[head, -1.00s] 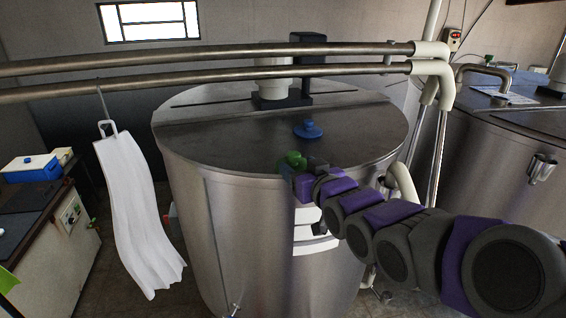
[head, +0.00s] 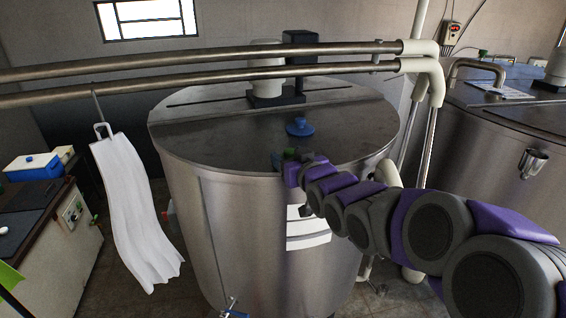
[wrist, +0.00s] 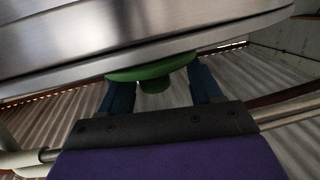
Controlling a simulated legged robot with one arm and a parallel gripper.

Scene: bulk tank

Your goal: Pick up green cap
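The green cap (head: 290,154) sits at the front edge of the steel tank lid, partly hidden by my gripper in the head view. In the wrist view the green cap (wrist: 138,73) shows as a wide disc with a small knob, against the metal lid (wrist: 110,32). My gripper (head: 292,161) is at the cap. In the wrist view my gripper (wrist: 158,79) has its two dark blue fingers wide apart, one on each side of the knob, with gaps beside it. Whether the fingers touch the disc's rim cannot be told.
A blue cap (head: 300,127) lies on the lid behind the green one. Metal pipes (head: 200,66) cross above the tank (head: 240,235). A white cloth (head: 136,215) hangs at left. A second tank (head: 490,140) stands at right. The lid's left part is clear.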

